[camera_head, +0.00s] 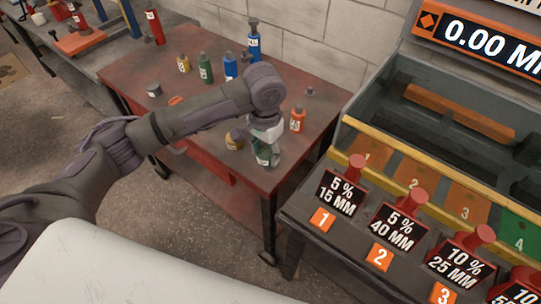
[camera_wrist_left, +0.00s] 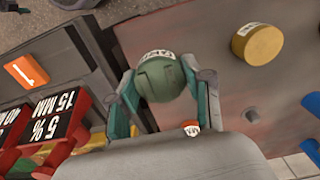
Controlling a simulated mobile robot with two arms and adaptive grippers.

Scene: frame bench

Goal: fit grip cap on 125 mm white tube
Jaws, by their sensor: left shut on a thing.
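My left gripper (camera_head: 266,140) is shut on a green cylinder (camera_head: 264,154) with a white label, over the near right part of the red table. In the left wrist view, the green cylinder (camera_wrist_left: 161,80) sits between the two fingers, its round end facing the camera. I cannot tell whether it touches the table. I cannot make out a white tube or which piece is the grip cap. A small grey round piece (camera_head: 153,90) lies at the table's left, and a small dark piece (camera_head: 310,92) stands near the right edge. My right gripper is not in view.
The red table (camera_head: 140,72) also holds a yellow cylinder (camera_wrist_left: 257,43), an orange bottle (camera_head: 297,121), a green bottle (camera_head: 205,68) and blue bottles (camera_head: 230,67). A grey bench with numbered slots, black signs (camera_head: 342,193) and red handles stands close on the right.

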